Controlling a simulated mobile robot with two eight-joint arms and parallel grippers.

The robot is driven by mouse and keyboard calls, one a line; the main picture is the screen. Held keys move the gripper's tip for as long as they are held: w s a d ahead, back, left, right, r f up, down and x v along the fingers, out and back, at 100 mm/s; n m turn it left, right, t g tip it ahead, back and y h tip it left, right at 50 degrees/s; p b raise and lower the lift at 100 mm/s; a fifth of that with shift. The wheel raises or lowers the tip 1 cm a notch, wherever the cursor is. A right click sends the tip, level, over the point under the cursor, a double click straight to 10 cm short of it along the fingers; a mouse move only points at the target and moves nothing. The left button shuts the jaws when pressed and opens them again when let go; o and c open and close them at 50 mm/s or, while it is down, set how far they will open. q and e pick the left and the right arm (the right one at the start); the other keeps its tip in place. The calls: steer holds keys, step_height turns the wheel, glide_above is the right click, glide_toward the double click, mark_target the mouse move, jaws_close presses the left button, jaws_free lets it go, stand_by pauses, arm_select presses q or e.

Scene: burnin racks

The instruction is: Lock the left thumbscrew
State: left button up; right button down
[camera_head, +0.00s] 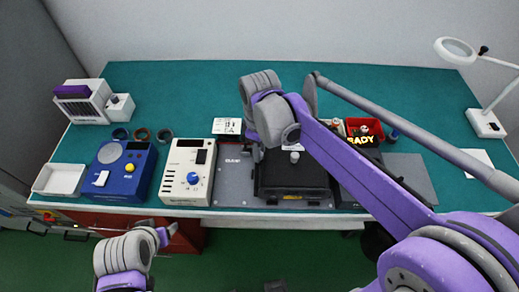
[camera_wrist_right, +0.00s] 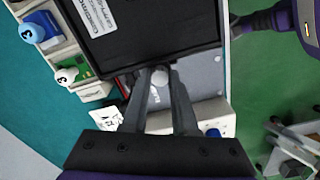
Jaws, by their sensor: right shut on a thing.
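A black box-like fixture (camera_head: 290,185) sits on a grey plate (camera_head: 232,188) at the middle front of the bench. My right gripper (camera_head: 258,153) reaches down at the fixture's left side and hides part of it in the head view. Whether the screw is turned in cannot be told. My left gripper (camera_head: 166,236) is low in front of the bench, apart from the fixture; its jaws are unclear.
Left of the plate stand a cream unit with a blue knob (camera_head: 188,158) and a blue unit (camera_head: 118,185). A white tray (camera_head: 60,180) lies at the far left. The rear of the green mat (camera_head: 180,82) is clear.

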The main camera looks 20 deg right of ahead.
steer(key=m, duration=0.4)
steer(key=shift+m, duration=0.3)
steer(key=m, duration=0.3)
steer(key=shift+m, duration=0.3)
steer(key=m, duration=0.4)
steer(key=shift+b, duration=0.3)
steer(key=shift+m, duration=2.1)
steer(key=c, duration=0.7)
jaws_free()
step_height(320, 180, up, 11)
steer(key=shift+f+p, duration=0.1)
steer(key=shift+p, duration=0.25)
